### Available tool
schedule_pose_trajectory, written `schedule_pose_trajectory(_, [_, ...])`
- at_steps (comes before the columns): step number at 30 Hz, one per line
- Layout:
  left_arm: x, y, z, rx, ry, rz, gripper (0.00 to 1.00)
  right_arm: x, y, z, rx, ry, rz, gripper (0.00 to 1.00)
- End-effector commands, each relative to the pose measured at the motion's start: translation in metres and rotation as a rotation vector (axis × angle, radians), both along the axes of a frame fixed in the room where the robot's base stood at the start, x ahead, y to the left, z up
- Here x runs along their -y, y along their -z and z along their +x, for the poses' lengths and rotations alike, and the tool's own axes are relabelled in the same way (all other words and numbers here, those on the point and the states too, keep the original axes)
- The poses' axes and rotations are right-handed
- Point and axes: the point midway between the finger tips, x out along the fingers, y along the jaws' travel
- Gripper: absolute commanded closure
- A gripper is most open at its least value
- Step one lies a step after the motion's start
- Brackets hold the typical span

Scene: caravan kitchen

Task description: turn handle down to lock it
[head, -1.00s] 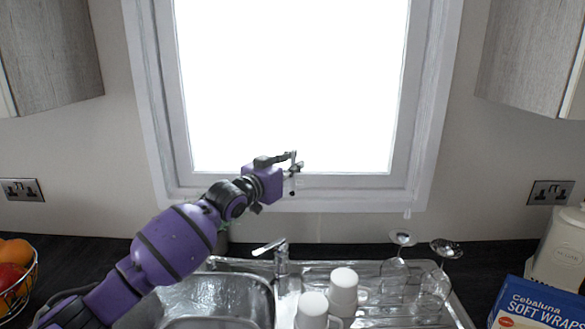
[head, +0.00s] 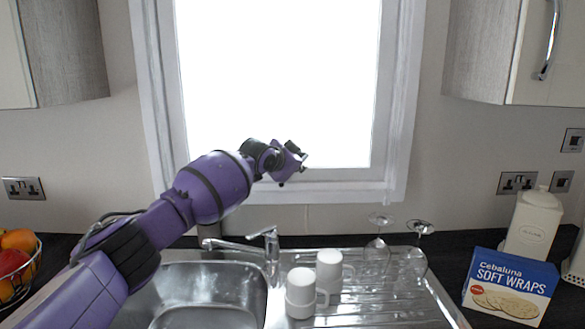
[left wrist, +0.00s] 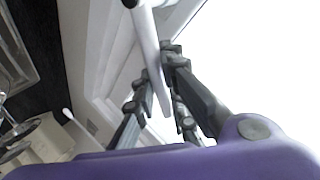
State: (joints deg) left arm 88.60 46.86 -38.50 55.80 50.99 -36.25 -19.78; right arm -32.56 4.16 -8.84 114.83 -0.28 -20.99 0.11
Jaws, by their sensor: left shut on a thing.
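The window (head: 275,85) has a white frame and bright glass. My left gripper (head: 302,158) is at the lower edge of the glass in the head view, seen from behind. In the left wrist view the window handle (left wrist: 147,38) is a pale, slim bar running between the gripper's dark fingers (left wrist: 156,82). The gripper is shut on this handle. In the head view the handle is hidden by the gripper, so its angle to the frame cannot be told there. My right gripper is in neither view.
Below the window are a sink with a tap (head: 270,245), two white mugs (head: 301,292) and upturned glasses (head: 376,255) on the drainer. A blue wraps box (head: 510,286) and a white canister (head: 533,222) stand right. A fruit bowl (head: 18,265) is left.

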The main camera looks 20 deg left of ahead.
Motion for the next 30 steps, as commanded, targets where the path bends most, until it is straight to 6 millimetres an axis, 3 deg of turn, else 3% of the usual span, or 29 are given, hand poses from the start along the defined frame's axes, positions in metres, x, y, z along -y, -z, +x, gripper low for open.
schedule_pose_trajectory(10, [0.019,0.02,0.008,-0.096,0.003,0.322,1.0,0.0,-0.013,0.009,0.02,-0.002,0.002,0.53])
schedule_pose_trajectory(30, [0.027,0.062,0.011,-0.233,0.002,0.788,1.0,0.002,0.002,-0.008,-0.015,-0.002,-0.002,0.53])
